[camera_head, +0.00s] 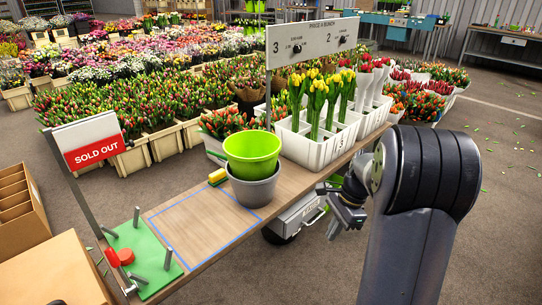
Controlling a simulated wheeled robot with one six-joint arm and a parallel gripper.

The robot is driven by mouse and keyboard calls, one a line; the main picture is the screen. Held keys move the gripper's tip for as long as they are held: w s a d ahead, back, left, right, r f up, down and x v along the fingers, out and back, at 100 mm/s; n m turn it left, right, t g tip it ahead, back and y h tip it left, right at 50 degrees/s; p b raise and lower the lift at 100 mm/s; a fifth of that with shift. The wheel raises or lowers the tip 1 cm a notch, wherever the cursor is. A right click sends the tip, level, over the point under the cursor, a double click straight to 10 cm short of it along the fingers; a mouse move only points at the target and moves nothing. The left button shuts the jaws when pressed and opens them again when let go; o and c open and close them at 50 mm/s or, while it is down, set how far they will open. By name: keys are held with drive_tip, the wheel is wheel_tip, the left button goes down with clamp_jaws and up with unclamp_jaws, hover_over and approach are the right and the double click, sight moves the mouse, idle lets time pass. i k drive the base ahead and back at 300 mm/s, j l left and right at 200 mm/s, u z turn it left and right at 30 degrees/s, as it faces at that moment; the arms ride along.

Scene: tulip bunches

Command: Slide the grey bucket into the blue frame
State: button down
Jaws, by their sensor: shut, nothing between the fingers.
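The grey bucket (255,192) stands upright on the wooden table, with a lime green bucket (251,152) nested in its top. The blue frame (222,247) is a thin outline on the table top, left of and in front of the bucket. The grey bucket stands at the frame's right end and hides part of that edge; I cannot tell exactly how much of its base is inside. My gripper (343,217) is shut and empty, right of the bucket and apart from it, by the table's front edge.
A white divided crate (312,152) of tulips stands right of the buckets under a price sign (313,40). A green board with pegs (148,262) and a sold-out sign (93,143) are at left. The frame's middle is bare.

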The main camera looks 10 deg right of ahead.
sight(259, 194)
drive_tip(key=i+z, duration=0.6)
drive_tip(key=i+l+u, duration=0.3)
drive_tip(key=i+u, duration=0.2)
drive_tip(key=i+l+u, duration=0.15)
drive_tip(key=i+u, duration=0.15)
drive_tip(key=u, duration=0.15)
drive_tip(key=i+l+u, duration=0.3)
drive_tip(key=u, duration=0.15)
